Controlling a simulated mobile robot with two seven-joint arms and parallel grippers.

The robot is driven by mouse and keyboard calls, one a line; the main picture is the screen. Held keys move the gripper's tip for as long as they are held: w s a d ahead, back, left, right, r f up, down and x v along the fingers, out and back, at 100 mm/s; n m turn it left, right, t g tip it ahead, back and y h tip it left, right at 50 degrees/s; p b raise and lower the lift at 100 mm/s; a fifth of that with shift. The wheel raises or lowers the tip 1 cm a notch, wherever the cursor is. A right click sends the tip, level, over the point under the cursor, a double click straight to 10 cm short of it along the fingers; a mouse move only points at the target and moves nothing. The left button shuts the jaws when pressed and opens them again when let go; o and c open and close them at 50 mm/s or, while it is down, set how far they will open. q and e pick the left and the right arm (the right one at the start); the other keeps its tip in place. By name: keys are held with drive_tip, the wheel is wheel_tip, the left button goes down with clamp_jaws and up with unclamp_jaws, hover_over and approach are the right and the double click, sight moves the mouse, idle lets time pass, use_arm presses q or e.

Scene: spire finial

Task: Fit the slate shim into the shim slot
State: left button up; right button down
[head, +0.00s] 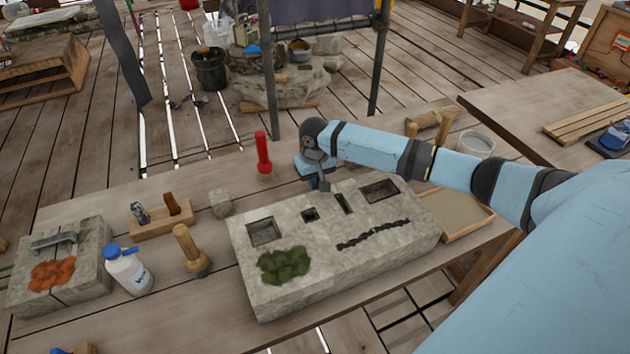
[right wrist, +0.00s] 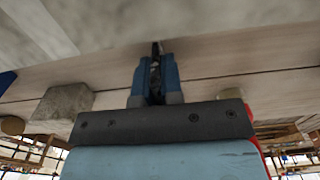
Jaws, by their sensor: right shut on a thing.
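The stone block (head: 300,285) lies on the workbench, with a narrow dark slot (head: 343,203) in its top that looks like the shim slot. A small square hole and two larger rectangular recesses are also in its top. My right gripper (head: 321,184) is at the block's far edge, behind and left of the narrow slot. In the right wrist view, its blue fingers (right wrist: 155,75) are shut on a thin dark piece, the slate shim (right wrist: 155,50). The shim is mostly hidden between the fingers, and is apart from the slot. My left gripper is not in view.
A red flashlight-like object (head: 263,155) and a small stone cube (head: 221,204) stand behind the block. A wooden-handled brush (head: 191,250) and a white bottle (head: 128,270) stand left. A shallow tray (head: 458,214) lies right. Green moss (head: 283,265) covers the block's near left.

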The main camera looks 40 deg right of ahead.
drive_tip(key=c, duration=1.3)
unclamp_jaws()
drive_tip(key=shift+f, duration=0.1)
drive_tip(key=shift+o, duration=0.2)
